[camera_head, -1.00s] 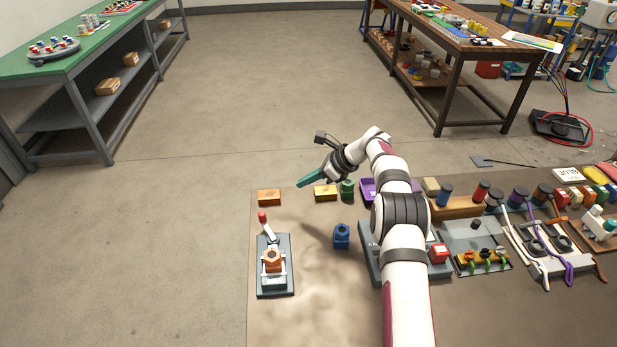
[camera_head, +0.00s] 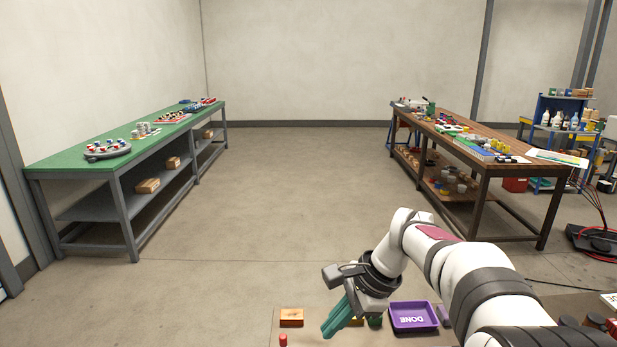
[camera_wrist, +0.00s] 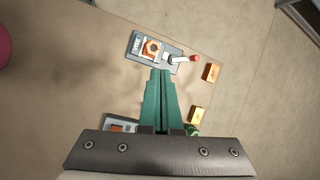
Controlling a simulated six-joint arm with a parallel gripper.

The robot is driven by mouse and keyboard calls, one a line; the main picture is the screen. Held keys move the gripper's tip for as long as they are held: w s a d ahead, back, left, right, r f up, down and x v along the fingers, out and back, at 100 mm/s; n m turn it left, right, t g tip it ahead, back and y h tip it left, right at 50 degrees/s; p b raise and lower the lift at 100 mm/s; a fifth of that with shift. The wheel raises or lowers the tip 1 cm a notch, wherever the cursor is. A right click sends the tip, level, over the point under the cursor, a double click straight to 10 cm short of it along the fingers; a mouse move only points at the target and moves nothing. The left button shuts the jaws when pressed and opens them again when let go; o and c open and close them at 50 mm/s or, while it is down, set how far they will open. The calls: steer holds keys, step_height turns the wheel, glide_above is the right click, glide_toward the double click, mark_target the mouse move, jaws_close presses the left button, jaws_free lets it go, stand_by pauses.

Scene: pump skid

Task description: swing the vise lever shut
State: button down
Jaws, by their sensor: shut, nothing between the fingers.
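The vise (camera_wrist: 137,46) shows in the wrist view on the mat, with an orange hex-shaped part (camera_wrist: 151,48) on it. Its pale lever (camera_wrist: 180,59) sticks out to the right from the vise body and ends in a red knob (camera_wrist: 195,57). In the head view only the red knob (camera_head: 283,340) shows at the bottom edge; the vise body is out of frame. My gripper (camera_head: 328,332) has its green fingers together, empty, pointing down. In the wrist view the closed fingertips (camera_wrist: 160,72) appear just below the vise and lever base; the height gap cannot be told.
A wooden block (camera_head: 291,318) lies beyond the knob, and a yellow block (camera_wrist: 196,115) and a green part (camera_wrist: 193,130) lie nearby. A purple DONE tray (camera_head: 413,317) sits right of my gripper. Another fixture (camera_wrist: 120,122) is partly hidden by my gripper. Bare mat surrounds the vise.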

steer(key=s+d+f+n+g+h, duration=0.15)
steer(key=s+n, duration=0.35)
steer(key=s, duration=1)
steer(key=s+f+n+h, duration=0.2)
steer(key=s+n, duration=0.2)
steer(key=s, duration=1)
steer(key=w+a+f+n+t+y, duration=0.1)
steer(key=w+f+n+t+y, duration=0.15)
steer(key=w, duration=1.35)
steer(key=w+a+f+n+t+y, duration=0.1)
steer(key=w+f+n, duration=0.15)
steer(key=w, duration=1.35)
steer(key=shift+n+t, duration=0.7)
steer(key=w+f, duration=0.4)
steer(key=w+a+f, duration=0.1)
steer(key=w+f, duration=0.2)
steer(key=f, duration=0.1)
steer(key=w+a+f, duration=0.1)
steer(key=w+f, duration=0.3)
steer(key=shift+w+a+f, duration=0.15)
steer(key=shift+w+f, duration=0.1)
steer(key=shift+w, duration=0.05)
steer(key=a, duration=0.2)
steer(key=shift+w+a, duration=0.1)
steer(key=shift+a, duration=0.95)
